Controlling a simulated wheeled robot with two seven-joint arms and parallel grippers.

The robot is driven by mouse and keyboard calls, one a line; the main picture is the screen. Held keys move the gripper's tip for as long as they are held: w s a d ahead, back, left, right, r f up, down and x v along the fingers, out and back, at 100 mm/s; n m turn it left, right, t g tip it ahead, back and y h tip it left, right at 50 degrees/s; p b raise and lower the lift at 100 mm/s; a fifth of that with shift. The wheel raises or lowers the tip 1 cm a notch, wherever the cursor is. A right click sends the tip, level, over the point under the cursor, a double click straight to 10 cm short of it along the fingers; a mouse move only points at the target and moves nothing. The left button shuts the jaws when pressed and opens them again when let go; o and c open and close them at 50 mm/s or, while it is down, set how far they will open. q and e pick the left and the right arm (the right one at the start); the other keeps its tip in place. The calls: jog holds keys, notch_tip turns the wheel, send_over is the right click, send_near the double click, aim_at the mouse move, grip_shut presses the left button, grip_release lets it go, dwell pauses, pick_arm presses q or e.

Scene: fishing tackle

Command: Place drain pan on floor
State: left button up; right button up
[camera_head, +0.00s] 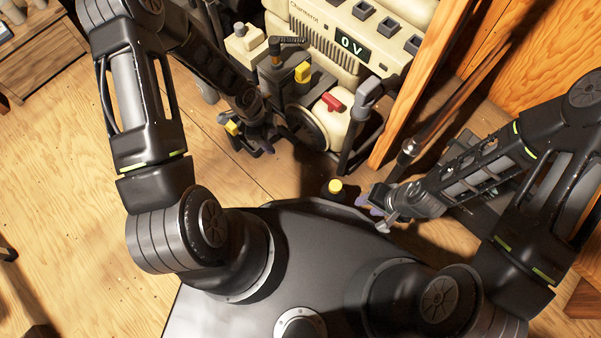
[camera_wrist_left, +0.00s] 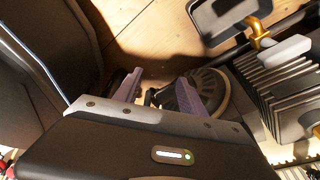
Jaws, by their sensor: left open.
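I cannot clearly pick out the drain pan. A dark, flat, tray-like shape (camera_head: 482,212) lies low at the right in the head view, partly hidden by my right arm, and I cannot tell whether it is the pan. My left gripper (camera_head: 262,148) hangs beside the lower front of the cream generator (camera_head: 318,28). In the left wrist view, its purple fingers (camera_wrist_left: 158,92) are apart with a wheel behind them, and nothing is visibly held. My right gripper (camera_head: 380,198) is low near the front of my base, and its finger gap is unclear.
A yellow-capped item (camera_head: 335,187) stands just beyond my base. The generator has a black frame, wheels and a red cap (camera_head: 331,102). A wooden panel (camera_head: 398,110) rises to its right. Wooden floor (camera_head: 70,200) is largely clear on the left. A wooden cabinet (camera_head: 35,55) stands far left.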

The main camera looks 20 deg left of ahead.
pick_arm(q)
jog(key=s+d+r+n+h, duration=0.1)
jog(key=s+d+n, duration=1.1)
jog(key=n, duration=0.5)
jog(key=shift+d+n+t, duration=0.3)
jog(key=shift+d+n, duration=0.1)
jog(key=shift+d, duration=0.2)
